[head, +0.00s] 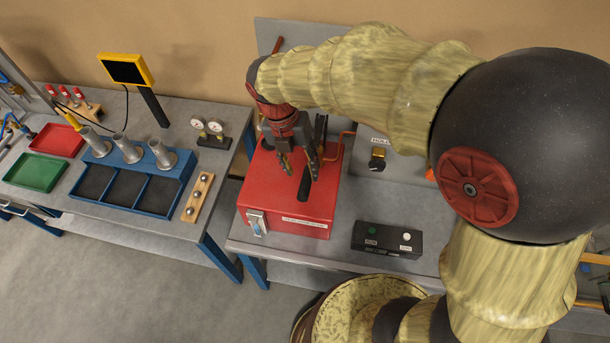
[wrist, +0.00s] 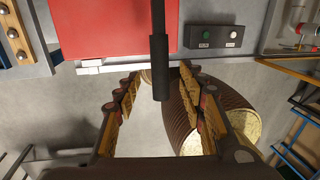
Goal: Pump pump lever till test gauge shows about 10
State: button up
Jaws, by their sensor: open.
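The red pump box (head: 270,205) stands on the right-hand bench, with a white label on its front. Its black-gripped lever (head: 304,184) sticks out over the box toward the front. In the wrist view the lever (wrist: 159,60) runs down the middle, its end between the spread fingers with space on both sides. My gripper (head: 299,172) is open, pointing down above the box; its fingers also show in the wrist view (wrist: 160,82). Two small round dials (head: 206,126) stand on a black base on the left bench. Their readings are too small to tell, as is which gauge is the test gauge.
A black button box (head: 387,239) with a green and a white button sits right of the pump. A panel with a knob (head: 377,158) stands behind it. The left bench holds a blue tray (head: 128,205), a wooden ball rack (head: 198,197) and a green tray (head: 38,172).

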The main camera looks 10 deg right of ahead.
aim_at(305, 179)
jog(key=shift+s+d+f, duration=0.1)
jog(key=shift+d+f, duration=0.15)
jog(key=shift+f, duration=1.05)
jog(key=shift+s+d+f, duration=0.1)
jog(key=shift+d+f, duration=0.1)
jog(key=shift+f, duration=1.05)
jog(key=c, duration=0.3)
grip_shut()
